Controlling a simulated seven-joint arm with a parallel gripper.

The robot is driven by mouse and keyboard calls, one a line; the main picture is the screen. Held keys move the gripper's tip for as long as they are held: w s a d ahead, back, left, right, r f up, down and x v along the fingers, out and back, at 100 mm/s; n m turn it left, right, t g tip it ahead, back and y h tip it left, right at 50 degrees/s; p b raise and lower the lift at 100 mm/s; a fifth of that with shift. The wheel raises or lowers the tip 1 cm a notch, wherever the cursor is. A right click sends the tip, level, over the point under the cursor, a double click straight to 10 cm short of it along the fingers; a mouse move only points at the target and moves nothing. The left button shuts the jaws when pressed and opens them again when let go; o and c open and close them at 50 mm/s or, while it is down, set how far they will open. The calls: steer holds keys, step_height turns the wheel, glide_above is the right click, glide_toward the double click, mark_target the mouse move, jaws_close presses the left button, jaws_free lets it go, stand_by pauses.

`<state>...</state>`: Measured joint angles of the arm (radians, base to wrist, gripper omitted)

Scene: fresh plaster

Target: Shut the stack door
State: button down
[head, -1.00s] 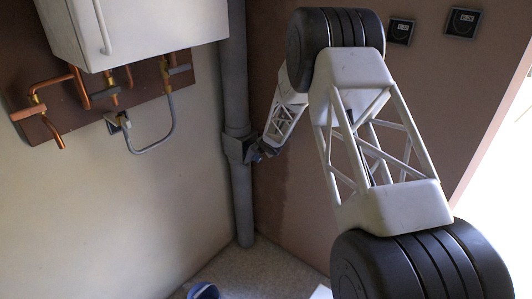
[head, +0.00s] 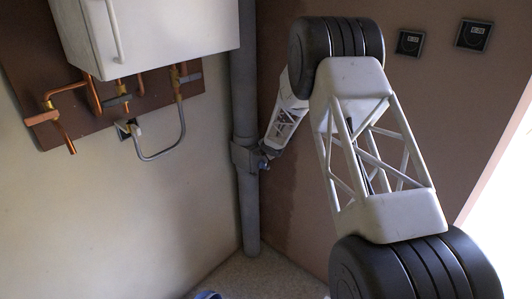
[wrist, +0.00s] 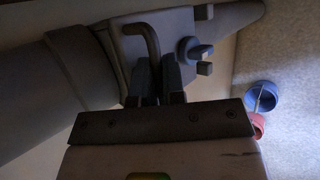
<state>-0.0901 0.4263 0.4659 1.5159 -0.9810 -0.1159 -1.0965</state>
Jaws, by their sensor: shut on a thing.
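The stack is a grey vertical pipe (head: 246,85) in the room's corner, with a thicker collar-like fitting (head: 243,155) partway down. My gripper (head: 262,153) is at the right side of this fitting, small and partly hidden in the head view. In the wrist view my two grey fingers (wrist: 158,75) are shut on a dark bent handle (wrist: 151,36) on the grey door (wrist: 128,45). The door lies close against the pipe (wrist: 40,85); whether it sits fully flush I cannot tell. A grey knob (wrist: 190,50) sticks out beside the handle.
A white wall cabinet (head: 150,35) hangs left of the pipe above copper pipes (head: 83,92). Two dark wall plates (head: 410,42) are at the upper right. A blue container (wrist: 262,95) and a red one (wrist: 257,124) stand on the floor.

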steer(key=c, duration=1.5)
jaws_free()
steer(key=shift+w+a, duration=0.1)
steer(key=shift+r, duration=0.15)
steer(key=shift+v, duration=3.9)
